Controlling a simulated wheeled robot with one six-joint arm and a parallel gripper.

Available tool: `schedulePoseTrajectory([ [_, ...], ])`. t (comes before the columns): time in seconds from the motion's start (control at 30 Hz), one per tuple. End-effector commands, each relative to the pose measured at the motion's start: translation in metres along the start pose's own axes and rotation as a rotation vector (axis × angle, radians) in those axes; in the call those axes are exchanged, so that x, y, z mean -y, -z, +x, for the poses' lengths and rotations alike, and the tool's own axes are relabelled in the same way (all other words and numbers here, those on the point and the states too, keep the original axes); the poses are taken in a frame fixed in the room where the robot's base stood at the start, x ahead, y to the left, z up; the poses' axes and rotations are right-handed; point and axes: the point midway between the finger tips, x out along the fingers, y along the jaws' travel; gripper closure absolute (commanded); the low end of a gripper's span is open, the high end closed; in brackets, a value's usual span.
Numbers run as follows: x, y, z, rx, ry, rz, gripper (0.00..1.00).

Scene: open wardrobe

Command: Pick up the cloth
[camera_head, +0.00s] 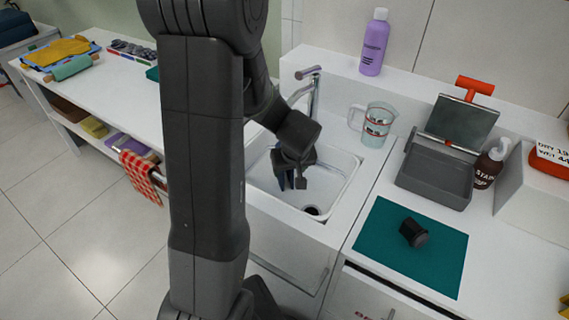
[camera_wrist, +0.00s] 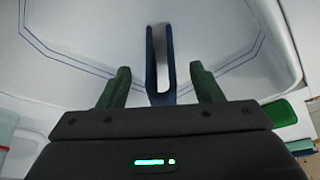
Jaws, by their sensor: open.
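My gripper (camera_head: 292,182) points down over the white sink basin (camera_head: 333,188). In the wrist view its two green fingers (camera_wrist: 162,86) are apart. A narrow blue U-shaped piece (camera_wrist: 150,72) stands up between them, with gaps on both sides; I cannot tell whether it is a cloth. My arm hides part of the sink and counter.
A metal tap (camera_head: 313,95) rises behind the sink, close to my wrist. A clear jug (camera_head: 377,125) and a purple bottle (camera_head: 374,43) stand near it. Right are a teal mat (camera_head: 385,248) with a black object (camera_head: 413,232), and a grey tray (camera_head: 434,180).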

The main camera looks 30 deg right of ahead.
Motion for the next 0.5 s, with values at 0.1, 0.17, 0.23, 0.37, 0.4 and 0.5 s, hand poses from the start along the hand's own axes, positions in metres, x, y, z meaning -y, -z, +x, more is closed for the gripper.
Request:
schedulePoseTrajectory([
  [0.1,0.0,0.011,0.004,0.0,0.0,-0.002,0.41],
  [0.17,0.0,0.013,0.005,0.001,0.0,-0.001,0.41],
  [0.23,0.0,0.018,0.006,0.0,0.0,-0.002,0.41],
  [0.37,0.0,0.038,0.013,0.0,0.0,-0.003,0.41],
  [0.4,0.0,0.045,0.016,0.0,0.001,-0.004,0.41],
  [0.5,0.0,0.055,0.029,0.003,0.001,0.0,0.41],
])
